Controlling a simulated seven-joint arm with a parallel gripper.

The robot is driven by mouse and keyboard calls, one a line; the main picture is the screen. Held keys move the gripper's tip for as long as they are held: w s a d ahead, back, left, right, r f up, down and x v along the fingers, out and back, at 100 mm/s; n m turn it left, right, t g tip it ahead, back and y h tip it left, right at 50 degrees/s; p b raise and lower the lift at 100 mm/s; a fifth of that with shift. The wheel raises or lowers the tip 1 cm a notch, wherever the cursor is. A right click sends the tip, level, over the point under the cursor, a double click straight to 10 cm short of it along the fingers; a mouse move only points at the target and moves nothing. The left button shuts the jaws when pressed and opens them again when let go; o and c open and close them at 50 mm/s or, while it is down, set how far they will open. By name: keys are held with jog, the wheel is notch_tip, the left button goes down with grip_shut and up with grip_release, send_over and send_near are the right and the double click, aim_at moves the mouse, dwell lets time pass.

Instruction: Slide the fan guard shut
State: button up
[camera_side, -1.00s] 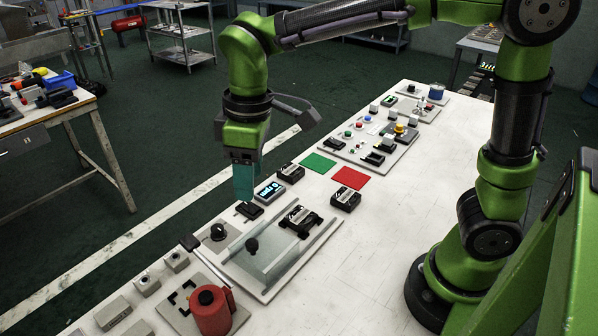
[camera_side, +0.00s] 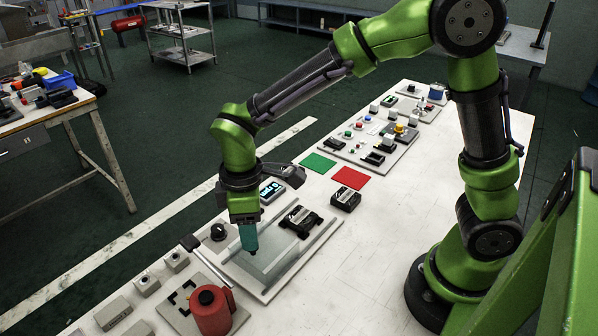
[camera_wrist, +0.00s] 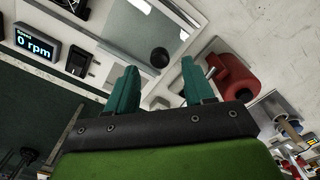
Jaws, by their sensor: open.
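The fan guard (camera_side: 272,266) is a clear sliding panel on a light grey base plate (camera_side: 322,240). Its round black knob (camera_wrist: 159,57) shows in the wrist view, lying between my two fingertips in the picture. In the side view my gripper hides the knob. My gripper (camera_side: 249,250) points down over the guard at the knob's place, with its teal fingers apart in the wrist view (camera_wrist: 158,65). I cannot tell whether a finger touches the knob. A black part with a pale label (camera_side: 300,221) sits on the plate beyond the clear panel.
A black dial (camera_side: 217,232) stands left of the guard. A display reading 0 rpm (camera_wrist: 37,45) and a black switch (camera_wrist: 79,59) are nearby. A red cylinder (camera_side: 210,312) stands in front of the plate.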

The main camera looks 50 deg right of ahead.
aim_at(264, 246)
jog(key=shift+f, duration=1.7)
grip_shut()
